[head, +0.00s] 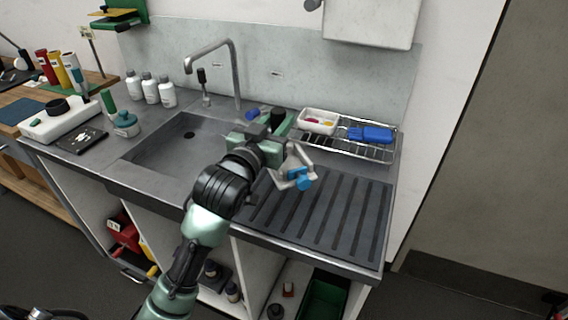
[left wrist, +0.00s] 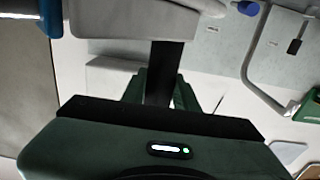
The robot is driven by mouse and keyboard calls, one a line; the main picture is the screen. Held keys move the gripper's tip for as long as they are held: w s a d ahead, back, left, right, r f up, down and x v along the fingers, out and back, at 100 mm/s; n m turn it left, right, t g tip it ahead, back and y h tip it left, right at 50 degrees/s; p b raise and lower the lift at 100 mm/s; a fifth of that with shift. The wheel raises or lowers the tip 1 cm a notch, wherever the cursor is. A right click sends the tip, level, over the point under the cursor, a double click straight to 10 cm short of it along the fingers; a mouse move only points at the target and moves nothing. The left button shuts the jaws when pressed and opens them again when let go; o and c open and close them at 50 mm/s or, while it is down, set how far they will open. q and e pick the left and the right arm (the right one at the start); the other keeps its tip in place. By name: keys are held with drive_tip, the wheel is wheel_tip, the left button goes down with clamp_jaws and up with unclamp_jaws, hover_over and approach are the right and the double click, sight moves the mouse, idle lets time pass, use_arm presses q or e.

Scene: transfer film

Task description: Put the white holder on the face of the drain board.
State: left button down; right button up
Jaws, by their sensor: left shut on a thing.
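My left gripper (head: 280,153) is above the sink side of the drain board, shut on the white holder. The white holder (head: 297,161) is a pale grey-white frame with blue parts, tilted in the air, partly hidden behind the gripper. In the left wrist view the holder (left wrist: 145,20) is a pale block at the top, beyond the dark fingers, with blue at its left end. The drain board (head: 330,215) is the dark grey ribbed surface at the right of the counter. Its face is bare, and the holder appears apart from it. My right gripper is not in view.
A wire rack (head: 372,150) behind the drain board carries a white tray (head: 319,121) and a blue brush-like thing (head: 371,134). The sink (head: 165,150) with its tall tap (head: 235,75) lies left. White bottles (head: 151,88) stand at the back left.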

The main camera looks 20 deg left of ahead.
sight(296, 157)
use_arm(q)
wheel_tip(296, 157, down, 6)
drive_tip(key=shift+d+r, duration=0.1)
drive_tip(key=shift+r, duration=0.15)
drive_tip(key=shift+f, duration=2.4)
drive_tip(key=shift+b, duration=0.3)
drive_tip(key=shift+f, duration=0.2)
drive_tip(key=c, duration=1.1)
unclamp_jaws()
drive_tip(key=shift+r, duration=0.1)
